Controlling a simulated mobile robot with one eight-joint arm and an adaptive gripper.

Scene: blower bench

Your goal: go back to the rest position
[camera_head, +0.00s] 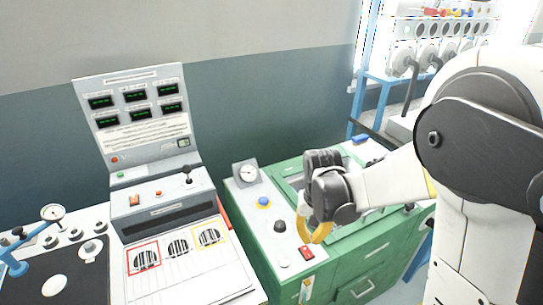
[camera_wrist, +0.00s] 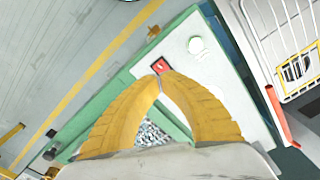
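My gripper (camera_head: 314,238) hangs over the green cabinet bench (camera_head: 345,262) at the right, pointing down. In the wrist view its two curved yellow fingers (camera_wrist: 161,77) meet at the tips, with nothing seen between them. The tips appear just beside a small red switch (camera_head: 306,253) on the bench's pale top strip; this switch also shows in the wrist view (camera_wrist: 160,66). I cannot tell the exact height of the tips above the panel.
A grey control console (camera_head: 150,200) with green displays stands to the left. The bench carries a dial gauge (camera_head: 247,173), a blue button (camera_head: 264,202), a black knob (camera_head: 280,226) and a white button (camera_head: 284,262). A blue frame (camera_head: 385,85) with machinery stands behind at right.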

